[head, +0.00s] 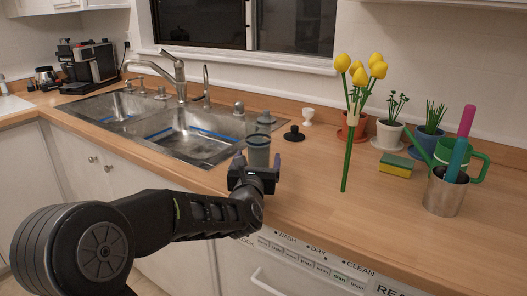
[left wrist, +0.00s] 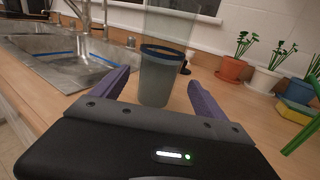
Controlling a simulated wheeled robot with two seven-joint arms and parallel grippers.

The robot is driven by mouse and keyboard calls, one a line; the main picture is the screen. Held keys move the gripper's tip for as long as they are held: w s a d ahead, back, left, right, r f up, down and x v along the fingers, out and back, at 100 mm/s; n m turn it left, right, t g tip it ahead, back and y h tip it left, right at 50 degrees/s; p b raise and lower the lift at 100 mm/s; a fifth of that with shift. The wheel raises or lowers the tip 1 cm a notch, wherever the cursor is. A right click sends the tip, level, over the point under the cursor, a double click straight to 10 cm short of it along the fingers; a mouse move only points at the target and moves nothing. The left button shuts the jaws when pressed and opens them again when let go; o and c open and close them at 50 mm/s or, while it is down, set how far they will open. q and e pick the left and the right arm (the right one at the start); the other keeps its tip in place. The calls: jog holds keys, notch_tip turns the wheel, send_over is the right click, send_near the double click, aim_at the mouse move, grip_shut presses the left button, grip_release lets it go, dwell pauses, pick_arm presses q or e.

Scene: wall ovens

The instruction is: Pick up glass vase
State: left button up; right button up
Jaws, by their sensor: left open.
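A see-through grey vessel (head: 258,152) stands on the counter right of the sink. In the left wrist view it is a tapered grey body (left wrist: 158,82) with a dark blue rim, and a clear glass part (left wrist: 172,28) shows above or behind it. It is the nearest match to a glass vase, but I cannot tell for sure. My left gripper (head: 258,161) is open, with one purple finger on each side of the vessel and gaps visible in the left wrist view. The gripper hides the vessel's base in the head view. My right gripper is out of view.
Yellow tulips (head: 347,125) stand upright to the right; no vase shows clearly around them. A black stopper (head: 294,133) and white egg cup (head: 308,116) are behind. A sponge (head: 396,165), potted plants (head: 389,133) and metal cup (head: 445,194) are further right. The sink (head: 190,140) is left.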

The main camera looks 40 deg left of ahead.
aim_at(260, 146)
pick_arm(q)
jog(key=shift+x, duration=1.3)
jog(key=p+x, duration=0.2)
jog(key=x, duration=0.3)
jog(key=shift+a+f, duration=0.1)
jog(key=shift+a, duration=0.1)
grip_shut()
dwell(0.4)
